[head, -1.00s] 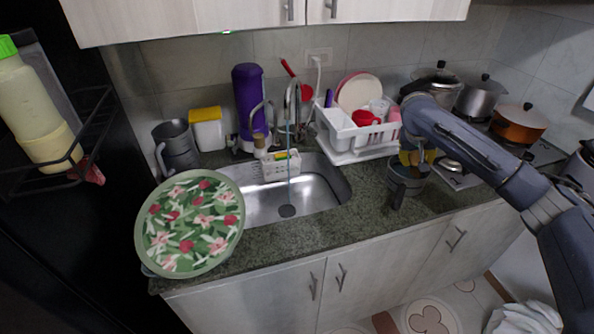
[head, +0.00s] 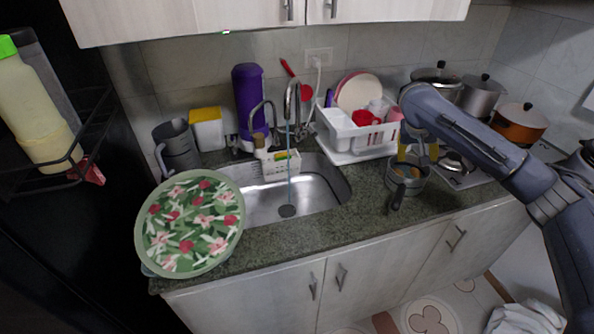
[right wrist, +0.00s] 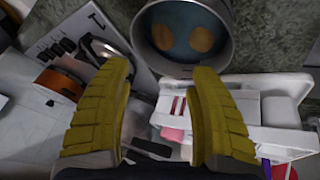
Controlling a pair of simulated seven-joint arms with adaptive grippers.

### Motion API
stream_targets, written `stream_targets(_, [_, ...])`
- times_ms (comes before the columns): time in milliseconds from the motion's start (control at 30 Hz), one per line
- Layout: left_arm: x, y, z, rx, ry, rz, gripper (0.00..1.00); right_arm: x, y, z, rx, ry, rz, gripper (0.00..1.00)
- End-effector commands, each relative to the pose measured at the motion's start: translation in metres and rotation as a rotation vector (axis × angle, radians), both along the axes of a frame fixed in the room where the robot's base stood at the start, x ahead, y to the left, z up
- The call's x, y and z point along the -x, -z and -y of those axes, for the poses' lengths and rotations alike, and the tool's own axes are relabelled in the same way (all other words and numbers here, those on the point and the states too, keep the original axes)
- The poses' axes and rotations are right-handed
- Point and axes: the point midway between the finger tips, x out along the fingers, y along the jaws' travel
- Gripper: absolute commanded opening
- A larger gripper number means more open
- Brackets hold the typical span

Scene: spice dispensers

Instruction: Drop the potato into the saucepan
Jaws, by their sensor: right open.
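The grey saucepan (head: 407,178) stands on the counter right of the sink, its dark handle toward the front. In the right wrist view the saucepan (right wrist: 150,58) is at the top, beyond my fingertips, with a bluish inside. Two tan rounded shapes (right wrist: 165,36) show in it; I cannot tell for certain whether either is the potato. My right gripper (right wrist: 163,72) has its two yellow fingers wide apart with nothing between them. In the head view it is above and behind the saucepan, partly hidden by my arm. My left gripper is not in view.
A white dish rack (head: 352,140) stands left of the saucepan, with the sink (head: 325,190) beside it. Pots, one an orange pot (head: 519,123), stand on the stove at the right. A floral tray (head: 190,222) leans at the left. Counter in front of the saucepan is clear.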

Motion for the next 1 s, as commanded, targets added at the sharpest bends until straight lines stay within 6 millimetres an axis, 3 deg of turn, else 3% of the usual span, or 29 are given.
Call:
stream_targets(133, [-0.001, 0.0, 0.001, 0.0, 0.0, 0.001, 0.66, 0.008, -0.027, -0.01, 0.002, -0.003, 0.006, 0.6])
stream_targets(400, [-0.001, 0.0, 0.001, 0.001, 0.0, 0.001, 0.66, 0.02, -0.058, -0.023, 0.001, 0.0, 0.004, 0.6])
stream_targets(633, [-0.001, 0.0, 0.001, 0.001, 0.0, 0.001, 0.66, 0.025, -0.071, -0.03, 0.001, -0.002, 0.002, 0.6])
stream_targets(1000, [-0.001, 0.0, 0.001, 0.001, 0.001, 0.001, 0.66, 0.027, -0.076, -0.032, -0.001, 0.0, 0.002, 0.6])
